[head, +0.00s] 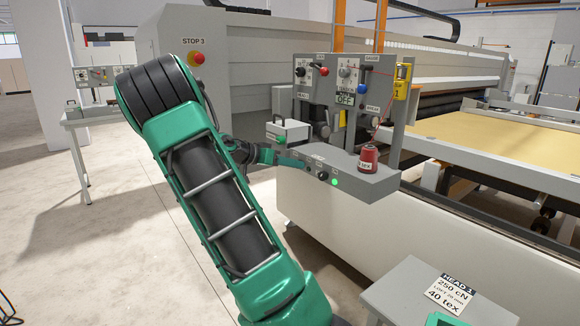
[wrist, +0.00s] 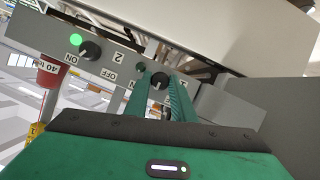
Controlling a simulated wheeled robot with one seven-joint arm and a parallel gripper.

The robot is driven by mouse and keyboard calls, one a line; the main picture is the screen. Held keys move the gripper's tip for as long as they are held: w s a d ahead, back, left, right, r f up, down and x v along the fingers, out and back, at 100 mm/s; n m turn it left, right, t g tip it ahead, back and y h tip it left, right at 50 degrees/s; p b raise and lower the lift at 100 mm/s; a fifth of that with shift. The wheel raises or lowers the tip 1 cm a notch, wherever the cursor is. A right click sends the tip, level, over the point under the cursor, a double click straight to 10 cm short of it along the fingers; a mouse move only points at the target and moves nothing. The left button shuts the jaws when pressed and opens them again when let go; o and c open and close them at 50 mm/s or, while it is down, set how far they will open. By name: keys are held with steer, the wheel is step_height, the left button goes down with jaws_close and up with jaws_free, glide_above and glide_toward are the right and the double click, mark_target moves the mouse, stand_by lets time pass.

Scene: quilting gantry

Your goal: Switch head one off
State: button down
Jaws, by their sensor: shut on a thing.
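A grey control box (head: 370,182) sticks out from the machine. It carries two black rotary switches. One switch (head: 323,176) stands beside a lit green lamp (head: 334,182), and in the wrist view this switch (wrist: 90,50) and lamp (wrist: 76,40) show upside down near an ON label. My gripper (wrist: 160,88) has its two green fingers shut around the other black switch (wrist: 159,80). In the head view my gripper (head: 297,162) reaches the box's left part and hides that switch. A small dark green lamp beside it looks unlit. I cannot tell the switch's exact setting.
A red thread cone (head: 367,160) stands on the box. Behind is an upright panel (head: 340,90) with knobs and an OFF sign. A red stop button (head: 198,58) is at upper left. A grey stand (head: 420,300) with a HEAD 1 card is in front.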

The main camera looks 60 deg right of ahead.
steer(key=n+g, duration=0.1)
steer(key=n, duration=0.1)
steer(key=n+g, duration=0.1)
steer(key=n, duration=0.1)
steer(key=shift+w, duration=0.4)
steer(key=shift+g, duration=0.3)
steer(key=c, duration=1.5)
jaws_free()
steer(key=shift+w, duration=0.1)
steer(key=shift+f, duration=0.1)
steer(key=v, duration=1)
steer(key=shift+w+a, duration=0.2)
steer(key=shift+a, duration=0.1)
